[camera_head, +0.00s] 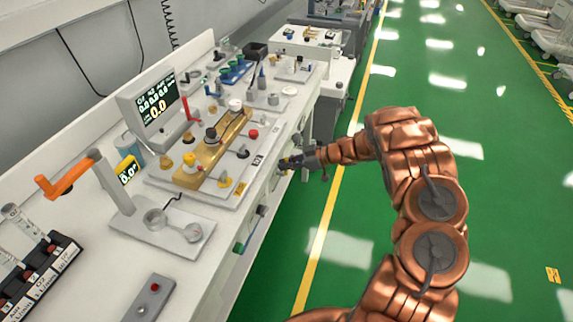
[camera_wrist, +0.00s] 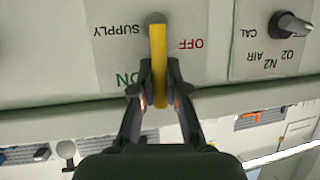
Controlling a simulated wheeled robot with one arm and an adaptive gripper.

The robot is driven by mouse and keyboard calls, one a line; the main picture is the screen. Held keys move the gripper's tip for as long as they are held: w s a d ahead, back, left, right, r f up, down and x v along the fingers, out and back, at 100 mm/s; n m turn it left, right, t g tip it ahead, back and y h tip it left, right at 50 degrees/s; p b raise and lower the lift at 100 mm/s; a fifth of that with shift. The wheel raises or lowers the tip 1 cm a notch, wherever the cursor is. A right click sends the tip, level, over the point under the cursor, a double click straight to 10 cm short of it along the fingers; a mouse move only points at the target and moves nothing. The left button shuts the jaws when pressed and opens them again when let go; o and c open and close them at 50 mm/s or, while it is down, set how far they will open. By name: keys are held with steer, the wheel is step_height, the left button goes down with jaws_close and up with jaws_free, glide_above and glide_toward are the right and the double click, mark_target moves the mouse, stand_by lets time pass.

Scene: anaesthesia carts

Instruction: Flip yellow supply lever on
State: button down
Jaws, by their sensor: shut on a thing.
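The yellow supply lever (camera_wrist: 159,60) is in the upper middle of the wrist view, on a light panel whose lettering appears upside down. It runs from a grey round pivot (camera_wrist: 155,18) straight down in the picture. The red OFF label (camera_wrist: 191,44) is to its right, and the green ON label (camera_wrist: 128,79) is at its lower left. My gripper (camera_wrist: 159,90) is shut on the lever's free end, with a dark finger on each side. In the head view my gripper (camera_head: 287,163) is at the front face of the bench; the lever cannot be made out there.
The white bench (camera_head: 110,245) carries a display (camera_head: 158,104), a brass block (camera_head: 213,150) and an orange-handled stand (camera_head: 65,180). Green floor (camera_head: 335,215) to the right is open.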

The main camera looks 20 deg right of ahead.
steer(key=c, duration=1.2)
jaws_free()
steer(key=v, duration=1.2)
